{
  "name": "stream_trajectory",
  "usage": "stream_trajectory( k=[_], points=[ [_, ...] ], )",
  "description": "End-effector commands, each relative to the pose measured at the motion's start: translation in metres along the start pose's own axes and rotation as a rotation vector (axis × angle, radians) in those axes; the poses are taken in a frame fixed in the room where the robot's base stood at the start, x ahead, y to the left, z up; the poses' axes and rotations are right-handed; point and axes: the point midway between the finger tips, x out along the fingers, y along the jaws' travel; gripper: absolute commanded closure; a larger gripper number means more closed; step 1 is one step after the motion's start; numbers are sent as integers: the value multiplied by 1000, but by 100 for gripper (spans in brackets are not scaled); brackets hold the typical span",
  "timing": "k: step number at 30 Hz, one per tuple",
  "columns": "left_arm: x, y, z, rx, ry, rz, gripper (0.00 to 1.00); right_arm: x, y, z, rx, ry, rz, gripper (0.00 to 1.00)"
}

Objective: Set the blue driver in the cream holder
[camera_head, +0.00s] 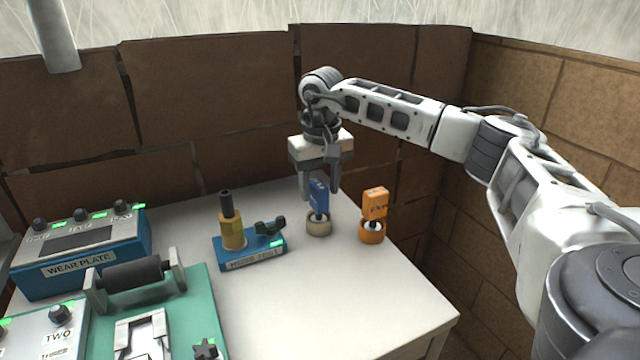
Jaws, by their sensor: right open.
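The blue driver (318,197) stands roughly upright with its lower end at the cream holder (318,228). Its tip appears to be inside the holder, but how deep it sits cannot be seen. My right gripper (320,193) is above it, pointing down and open, with one finger to each side of the blue driver's upper part. Whether the fingers touch it is hard to tell. My left gripper is not in view.
An orange driver (375,203) stands in an orange holder (371,234) just right. A blue-based device with a brass post (232,233) is to the left. A wear plate box (82,250) and a green board (200,290) fill the left. The table's (340,300) front right is clear.

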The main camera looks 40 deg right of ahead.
Motion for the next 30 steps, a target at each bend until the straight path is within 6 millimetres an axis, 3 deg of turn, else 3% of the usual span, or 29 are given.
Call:
stream_trajectory(
  k=[5,18,24,30],
  points=[
    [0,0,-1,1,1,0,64,-16,0,-1,0,3,-2,53],
    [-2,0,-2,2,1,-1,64,-105,-1,-1,0,3,-2,53],
    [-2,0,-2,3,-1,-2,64,-122,-1,-1,-1,1,-1,53],
    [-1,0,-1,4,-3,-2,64,-124,0,0,-1,0,0,53]
  ],
)
